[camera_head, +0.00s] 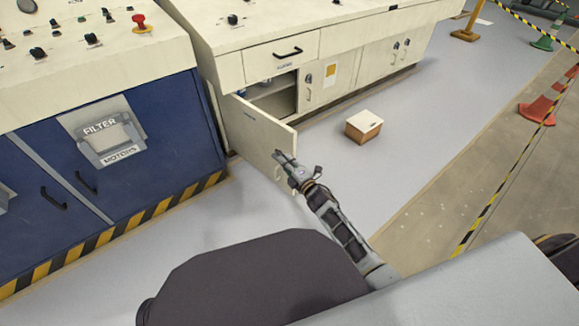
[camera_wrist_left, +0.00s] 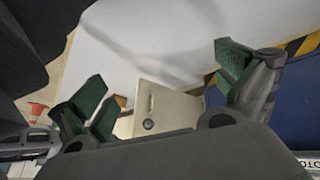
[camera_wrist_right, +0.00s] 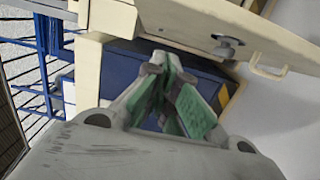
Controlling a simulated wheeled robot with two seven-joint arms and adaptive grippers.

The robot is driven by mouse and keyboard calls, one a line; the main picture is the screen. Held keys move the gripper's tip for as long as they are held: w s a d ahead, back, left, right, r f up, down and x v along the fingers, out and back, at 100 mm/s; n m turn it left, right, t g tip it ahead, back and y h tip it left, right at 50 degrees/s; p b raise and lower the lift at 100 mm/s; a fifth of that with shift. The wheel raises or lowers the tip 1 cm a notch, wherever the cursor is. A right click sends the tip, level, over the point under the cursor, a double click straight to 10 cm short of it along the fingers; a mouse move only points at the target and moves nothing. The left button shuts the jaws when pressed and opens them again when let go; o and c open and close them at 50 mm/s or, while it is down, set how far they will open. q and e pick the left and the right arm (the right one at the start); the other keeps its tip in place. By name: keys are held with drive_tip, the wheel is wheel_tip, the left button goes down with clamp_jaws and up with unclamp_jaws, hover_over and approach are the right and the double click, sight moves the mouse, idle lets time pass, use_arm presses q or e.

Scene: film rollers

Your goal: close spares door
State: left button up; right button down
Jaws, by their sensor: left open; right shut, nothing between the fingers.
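The spares door (camera_head: 255,130) is a cream cabinet door that stands swung out from its opening (camera_head: 277,95), which shows dark below a drawer. My right gripper (camera_head: 284,158) is at the door's free end in the head view. Its fingers (camera_wrist_right: 182,98) are shut and empty. In the right wrist view the door panel (camera_wrist_right: 195,22), with a round latch and a handle (camera_wrist_right: 268,70), passes just beyond the fingers. I cannot tell whether they touch it. My left gripper (camera_wrist_left: 160,78) is open and empty. A cream panel with a round latch (camera_wrist_left: 148,125) shows beyond its fingers.
A small wooden box (camera_head: 363,127) sits on the grey floor right of the door. A blue cabinet (camera_head: 130,150) with hazard striping stands to the left. Orange cones (camera_head: 540,108) and striped tape are at the right.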

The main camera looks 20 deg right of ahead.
sight(288, 149)
use_arm(q)
drive_tip(key=shift+n+t+h, duration=0.3)
drive_tip(key=shift+t, duration=0.1)
drive_tip(key=f, duration=0.1)
drive_tip(key=f+b, duration=0.1)
drive_tip(key=f, duration=0.1)
drive_tip(key=f+b, duration=0.1)
drive_tip(key=f, duration=0.1)
drive_tip(key=shift+s+d+f, duration=0.1)
drive_tip(key=shift+s+d, duration=0.1)
drive_tip(key=shift+d, duration=0.2)
use_arm(e)
drive_tip(key=w, duration=0.2)
drive_tip(key=w+d, duration=0.1)
drive_tip(key=w, duration=0.1)
drive_tip(key=w+d, duration=0.1)
drive_tip(key=shift+w+d, duration=0.25)
drive_tip(key=shift+w, duration=0.15)
use_arm(q)
drive_tip(key=shift+w, duration=0.2)
